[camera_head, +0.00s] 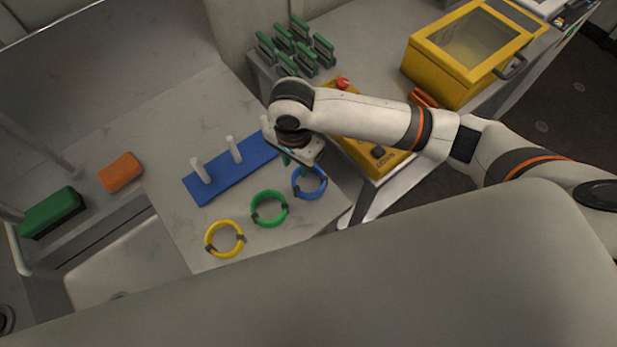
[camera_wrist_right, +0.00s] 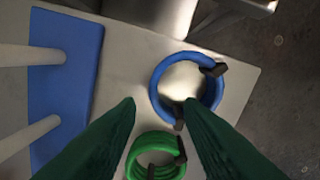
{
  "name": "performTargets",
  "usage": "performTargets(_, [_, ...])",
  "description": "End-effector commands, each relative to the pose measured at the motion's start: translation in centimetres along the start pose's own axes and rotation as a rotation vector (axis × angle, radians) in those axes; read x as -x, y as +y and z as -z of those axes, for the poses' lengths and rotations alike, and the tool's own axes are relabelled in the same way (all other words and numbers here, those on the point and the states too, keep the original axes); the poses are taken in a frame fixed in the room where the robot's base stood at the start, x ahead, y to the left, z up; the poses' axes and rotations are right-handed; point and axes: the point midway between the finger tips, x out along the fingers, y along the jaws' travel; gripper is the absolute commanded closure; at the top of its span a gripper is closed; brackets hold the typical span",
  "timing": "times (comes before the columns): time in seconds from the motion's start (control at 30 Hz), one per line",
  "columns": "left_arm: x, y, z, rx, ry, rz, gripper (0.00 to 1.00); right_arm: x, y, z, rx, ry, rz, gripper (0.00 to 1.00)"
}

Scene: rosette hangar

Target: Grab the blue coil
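The blue coil (camera_head: 323,189) lies flat on the pale worktop near its right corner, a ring with dark clips. It also shows in the right wrist view (camera_wrist_right: 156,93). My right gripper (camera_head: 298,167) hangs above its upper left edge, partly hiding it. In the right wrist view its dark green fingers (camera_wrist_right: 159,104) are apart, with nothing held between them. The right finger overlaps the coil's lower edge in that picture; I cannot tell whether they touch. My left gripper is not in view.
A green coil (camera_head: 254,213) and a yellow coil (camera_head: 208,241) lie to the lower left. A blue board (camera_head: 217,184) with white pegs stands left of the gripper. A yellow control box (camera_head: 362,150) and a yellow windowed case (camera_head: 440,80) are at right.

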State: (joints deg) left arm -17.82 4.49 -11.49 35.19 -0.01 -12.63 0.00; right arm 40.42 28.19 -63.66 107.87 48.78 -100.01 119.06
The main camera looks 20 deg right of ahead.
Motion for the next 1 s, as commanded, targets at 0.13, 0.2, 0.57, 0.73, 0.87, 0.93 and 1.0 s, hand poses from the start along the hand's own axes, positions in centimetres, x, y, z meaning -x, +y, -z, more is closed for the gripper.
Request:
performTargets(0.13, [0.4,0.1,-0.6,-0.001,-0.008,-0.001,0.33,-1.0,0.1,-0.1,0.000,-0.001,0.002,0.66])
performTargets(0.2, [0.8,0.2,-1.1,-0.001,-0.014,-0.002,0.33,-2.0,0.2,-0.2,0.001,-0.001,0.004,0.66])
performTargets(0.57, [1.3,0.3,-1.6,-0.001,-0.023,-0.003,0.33,-5.5,0.5,-0.3,0.003,-0.001,-0.001,0.66])
performTargets(0.73, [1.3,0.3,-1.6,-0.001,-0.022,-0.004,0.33,-5.5,0.5,-0.3,0.003,0.000,-0.001,0.69])
performTargets(0.87, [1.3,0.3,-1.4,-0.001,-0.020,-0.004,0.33,-5.5,0.5,-0.3,0.003,0.000,-0.001,0.90])
performTargets(0.93, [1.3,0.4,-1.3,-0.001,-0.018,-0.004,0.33,-5.5,0.5,-0.3,0.003,0.000,-0.001,1.00])
performTargets(1.0, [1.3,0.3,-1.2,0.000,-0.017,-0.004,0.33,-5.5,0.5,-0.3,0.003,0.000,-0.001,1.00])
